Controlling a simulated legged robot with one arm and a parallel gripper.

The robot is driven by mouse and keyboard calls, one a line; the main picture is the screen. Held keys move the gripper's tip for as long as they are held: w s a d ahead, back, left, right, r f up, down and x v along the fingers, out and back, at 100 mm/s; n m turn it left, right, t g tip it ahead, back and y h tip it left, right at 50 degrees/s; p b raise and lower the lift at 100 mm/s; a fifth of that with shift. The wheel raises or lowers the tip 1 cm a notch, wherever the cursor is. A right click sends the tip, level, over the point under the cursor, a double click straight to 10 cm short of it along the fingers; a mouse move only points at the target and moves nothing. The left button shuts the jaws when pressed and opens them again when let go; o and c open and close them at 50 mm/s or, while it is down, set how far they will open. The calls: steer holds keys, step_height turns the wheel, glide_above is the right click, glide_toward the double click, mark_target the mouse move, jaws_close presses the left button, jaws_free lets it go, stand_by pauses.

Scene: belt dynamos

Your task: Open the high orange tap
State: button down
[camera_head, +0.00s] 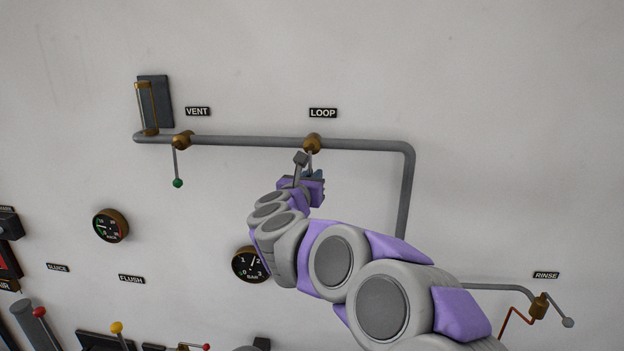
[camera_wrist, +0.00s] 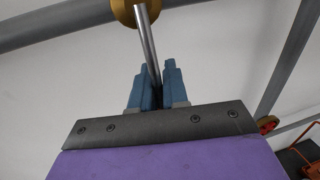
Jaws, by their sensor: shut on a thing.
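The tap under the LOOP label has a brass body (camera_head: 312,142) on the high grey pipe. Its thin metal lever (camera_head: 310,161) hangs down from the body. My gripper (camera_head: 309,173) is just below the tap, shut on this lever. In the wrist view the blue fingers of my gripper (camera_wrist: 156,78) close around the bare grey lever (camera_wrist: 147,38), which runs up to the round brass body (camera_wrist: 123,11). The lever's lower end is hidden between the fingers, so no orange knob shows.
The VENT tap (camera_head: 182,140), with a green knob (camera_head: 178,183), hangs to the left on the same pipe (camera_head: 245,141). A gauge (camera_head: 250,264) is partly behind my arm; another gauge (camera_head: 110,226) is farther left. The RINSE tap (camera_head: 539,305) is low at the right.

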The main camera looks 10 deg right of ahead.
steer(key=shift+f, duration=0.55)
steer(key=shift+f+b, duration=0.1)
steer(key=shift+b, duration=0.3)
steer(key=s+d+r+n+t+y+b, duration=0.1)
steer(key=d+r+n, duration=0.2)
steer(key=n, duration=0.7)
steer(key=s+d+r+n+t+y+b, duration=0.1)
steer(key=r+n, duration=0.4)
steer(key=n, duration=0.5)
steer(key=shift+d+r+t+y, duration=0.25)
steer(key=shift+d+t, duration=0.45)
steer(key=shift+d, duration=0.55)
